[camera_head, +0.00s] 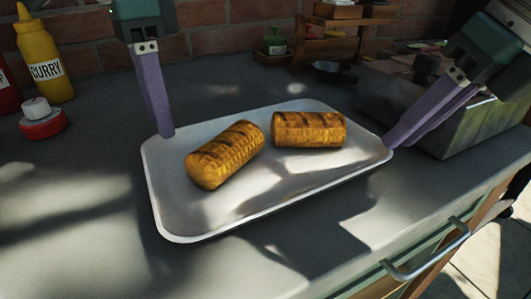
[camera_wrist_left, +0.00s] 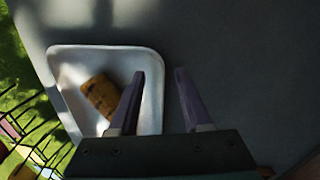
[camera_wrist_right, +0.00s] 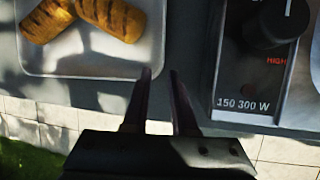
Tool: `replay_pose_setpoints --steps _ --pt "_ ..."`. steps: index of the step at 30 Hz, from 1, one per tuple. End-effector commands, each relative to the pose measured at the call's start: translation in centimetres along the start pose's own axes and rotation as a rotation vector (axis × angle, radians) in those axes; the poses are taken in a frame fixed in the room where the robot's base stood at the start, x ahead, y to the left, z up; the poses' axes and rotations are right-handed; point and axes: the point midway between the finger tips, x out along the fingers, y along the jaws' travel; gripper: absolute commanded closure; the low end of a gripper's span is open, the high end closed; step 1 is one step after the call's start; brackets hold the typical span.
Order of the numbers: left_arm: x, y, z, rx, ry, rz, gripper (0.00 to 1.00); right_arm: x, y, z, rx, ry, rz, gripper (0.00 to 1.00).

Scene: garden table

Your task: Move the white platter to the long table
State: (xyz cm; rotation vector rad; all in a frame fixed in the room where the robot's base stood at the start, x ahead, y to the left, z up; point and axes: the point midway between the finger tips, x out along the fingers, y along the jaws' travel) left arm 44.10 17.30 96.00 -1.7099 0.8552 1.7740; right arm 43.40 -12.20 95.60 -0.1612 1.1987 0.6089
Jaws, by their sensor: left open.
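My left gripper (camera_head: 167,134) points down at the platter's far left rim. In the left wrist view (camera_wrist_left: 160,71) it is open, one finger over the platter (camera_wrist_left: 148,110) and one outside. My right gripper (camera_head: 389,146) reaches the right end of the platter. In the right wrist view (camera_wrist_right: 160,71) its fingers are slightly parted around the platter's (camera_wrist_right: 90,64) edge; whether they pinch the rim is unclear.
A yellow curry bottle (camera_head: 44,60) and a red-and-white item (camera_head: 42,119) stand at the left. A metal box-shaped appliance (camera_head: 440,120) stands close behind my right gripper. A small dark bowl (camera_head: 335,71) and a wooden rack (camera_head: 330,45) are at the back. The counter's front left is clear.

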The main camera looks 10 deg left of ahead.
Motion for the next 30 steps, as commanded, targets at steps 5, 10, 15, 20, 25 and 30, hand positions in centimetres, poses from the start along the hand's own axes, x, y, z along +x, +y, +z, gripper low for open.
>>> replay_pose_setpoints --steps 5,10,15,20,25,30 --pt "1.8 0.0 0.0 -0.001 -0.001 0.001 0.52 1.8 0.1 0.0 0.001 -0.001 0.002 0.74" --pt "2.3 0.0 0.0 -0.001 -0.001 0.0 0.52 2.3 0.0 0.0 0.0 -0.001 0.0 0.74" --pt "2.3 0.0 0.0 0.0 -0.001 0.0 0.52 2.3 0.0 0.0 0.0 -0.001 0.0 0.74" --pt "2.3 0.0 0.0 0.0 0.0 0.0 0.65 2.2 0.0 0.1 0.0 -0.002 0.0 0.88" --pt "2.3 0.0 0.0 0.0 0.0 0.0 0.84 2.2 0.0 0.1 0.0 -0.002 0.001 1.0" --pt "2.3 0.0 0.0 0.0 0.0 0.001 1.0 2.2 0.0 0.1 0.0 -0.002 0.001 1.0"
